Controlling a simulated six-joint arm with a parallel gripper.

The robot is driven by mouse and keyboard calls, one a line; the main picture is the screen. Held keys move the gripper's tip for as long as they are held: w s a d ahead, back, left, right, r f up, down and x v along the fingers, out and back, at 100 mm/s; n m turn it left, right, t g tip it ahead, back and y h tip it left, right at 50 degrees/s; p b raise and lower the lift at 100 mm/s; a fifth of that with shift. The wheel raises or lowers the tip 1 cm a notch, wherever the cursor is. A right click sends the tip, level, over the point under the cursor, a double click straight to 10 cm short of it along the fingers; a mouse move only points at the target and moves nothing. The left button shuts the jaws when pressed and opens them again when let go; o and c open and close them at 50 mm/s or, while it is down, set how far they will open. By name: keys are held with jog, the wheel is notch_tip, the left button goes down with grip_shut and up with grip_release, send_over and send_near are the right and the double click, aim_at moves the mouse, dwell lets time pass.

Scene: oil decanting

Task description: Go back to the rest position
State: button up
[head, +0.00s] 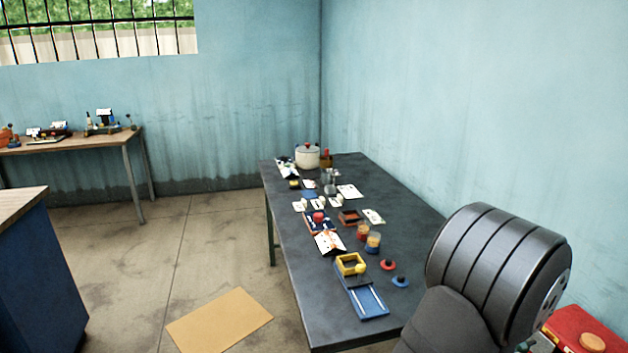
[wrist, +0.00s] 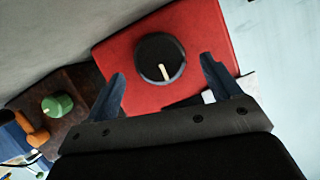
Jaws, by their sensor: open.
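My gripper (wrist: 162,70) is open and empty in the wrist view, its two bluish fingers spread apart. Beyond the fingers is a red box (wrist: 200,35) with a round black knob (wrist: 160,60) that bears a pale mark. I cannot tell whether the fingers touch it. In the head view my dark arm fills the lower right, and the gripper itself does not show. On the dark table (head: 330,330) stand two small jars (head: 363,231) with coloured contents. A red lid (head: 388,265) and a blue lid (head: 400,282) lie near them.
A blue tray (head: 366,302) with a yellow frame (head: 350,264) lies near the table's front. Cards and small items crowd behind it, with a white pot (head: 307,156) at the back. A red box (head: 585,330) stands at the lower right. A green knob (wrist: 57,105) shows in the wrist view.

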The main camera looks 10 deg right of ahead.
jog(key=v, duration=1.5)
jog(key=x, duration=1.7)
jog(key=shift+d+f, duration=0.25)
jog(key=shift+d, duration=0.15)
jog(key=shift+w+a+n, duration=0.1)
jog(key=shift+n, duration=0.2)
jog(key=shift+n+g, duration=0.8)
jog(key=v, duration=1.6)
jog(key=shift+s+a+r+m, duration=0.15)
jog(key=shift+s+r+m, duration=0.15)
jog(key=shift+s+m, duration=0.15)
jog(key=shift+c, duration=0.2)
